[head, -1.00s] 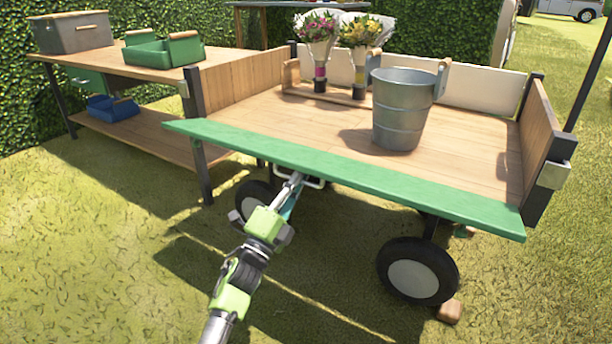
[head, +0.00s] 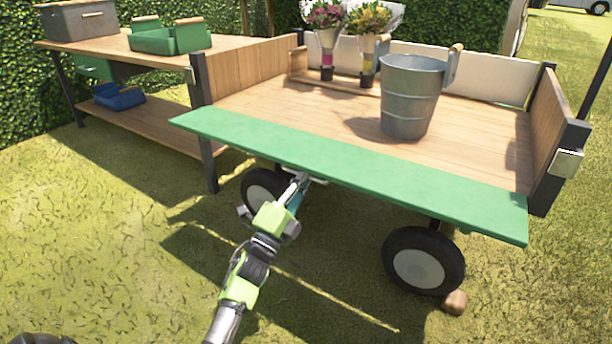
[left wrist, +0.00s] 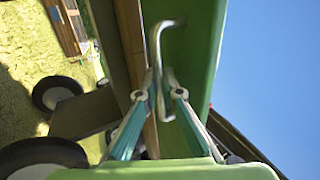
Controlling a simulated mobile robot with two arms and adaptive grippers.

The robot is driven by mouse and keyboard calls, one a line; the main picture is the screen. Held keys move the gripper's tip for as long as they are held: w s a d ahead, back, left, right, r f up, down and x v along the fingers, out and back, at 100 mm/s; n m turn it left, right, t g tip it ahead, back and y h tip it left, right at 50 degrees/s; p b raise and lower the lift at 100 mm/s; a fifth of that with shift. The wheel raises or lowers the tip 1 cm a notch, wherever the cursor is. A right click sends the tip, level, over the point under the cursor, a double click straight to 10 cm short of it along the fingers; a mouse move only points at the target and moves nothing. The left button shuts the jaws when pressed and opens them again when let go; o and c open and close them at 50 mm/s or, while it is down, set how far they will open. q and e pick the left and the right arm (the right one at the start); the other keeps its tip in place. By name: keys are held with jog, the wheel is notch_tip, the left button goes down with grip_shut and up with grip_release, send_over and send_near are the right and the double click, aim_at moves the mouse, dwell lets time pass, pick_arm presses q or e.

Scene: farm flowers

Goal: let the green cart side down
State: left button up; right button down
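The green cart side (head: 350,165) runs along the front of the cart bed (head: 300,105). It is swung outward, with its inner face showing from above. My left gripper (head: 301,180) is low in front of the cart, under the green side. In the left wrist view, a bent metal handle (left wrist: 155,50) on the green side (left wrist: 200,50) passes between the two fingertips of the left gripper (left wrist: 160,85), which appear closed on it. In the head view the handle is mostly hidden under the green side. My right gripper is in neither view.
A metal bucket (head: 408,100) and two wrapped bouquets (head: 327,35) stand on the bed. A cart wheel (head: 420,262) has a wooden chock (head: 454,302) beside it. A wooden table (head: 130,55) with trays stands at left. Grass in front is open.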

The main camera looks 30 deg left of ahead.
pick_arm(q)
jog(key=shift+o, duration=0.6)
jog(key=shift+s+r, duration=0.1)
jog(key=shift+r, duration=0.05)
jog(key=s+f, duration=0.1)
jog(key=s, duration=1.3)
jog(key=shift+s+a+f, duration=0.25)
jog(key=shift+s+f, duration=0.1)
